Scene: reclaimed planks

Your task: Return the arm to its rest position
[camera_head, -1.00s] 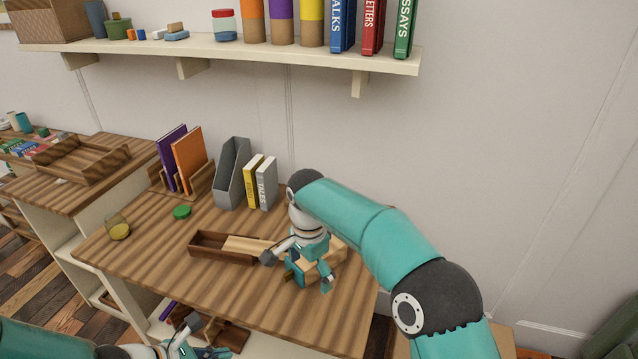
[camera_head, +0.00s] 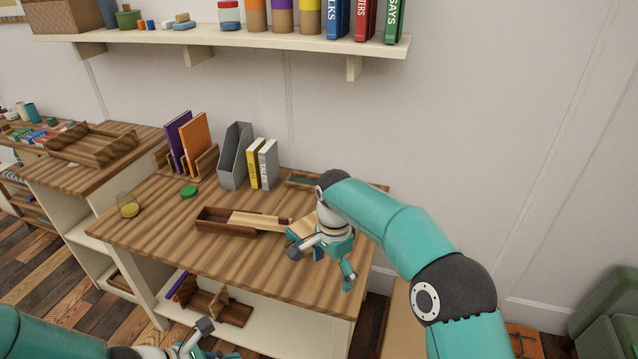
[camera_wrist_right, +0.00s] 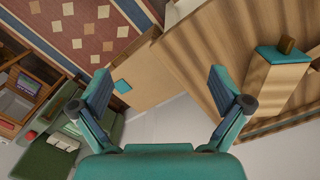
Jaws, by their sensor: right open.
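My right gripper (camera_head: 321,268) is open and empty above the right part of the wooden desk (camera_head: 190,225). In the right wrist view its two fingers (camera_wrist_right: 160,88) stand wide apart with nothing between them. My left gripper (camera_head: 217,341) is at the bottom edge, in front of the desk; its fingers look apart, and part of it is cut off. A dark wooden box with a pale lid (camera_head: 255,220) lies on the desk, left of my right gripper. A pale wooden piece (camera_head: 303,229) is partly hidden behind that gripper.
Yellow and grey books (camera_head: 267,165) and a grey file holder (camera_head: 235,155) stand at the back. A green disc (camera_head: 188,191) and a glass with yellow contents (camera_head: 128,206) are on the left. A loaded shelf (camera_head: 210,42) hangs above. The desk's front is clear.

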